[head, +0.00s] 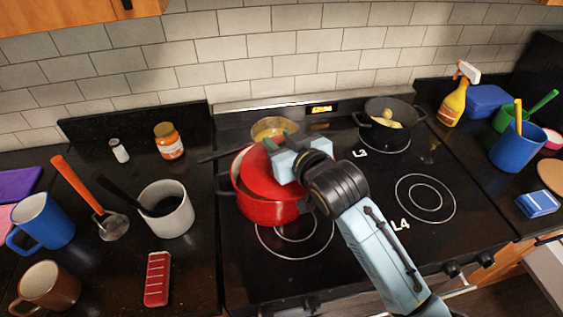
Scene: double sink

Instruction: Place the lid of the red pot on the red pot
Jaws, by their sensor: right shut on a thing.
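The red pot (270,212) stands on the front left burner of the black stove. Its red lid (259,174) is over the pot's opening and looks tilted, leaving a gap at the pot's left rim. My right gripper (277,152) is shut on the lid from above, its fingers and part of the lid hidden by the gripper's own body. I cannot tell whether the lid touches the rim. My left gripper is not in view.
A pan (274,130) with a dark handle sits right behind the red pot. A black pot (388,122) with food is at the back right. The front right burner (425,197) is free.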

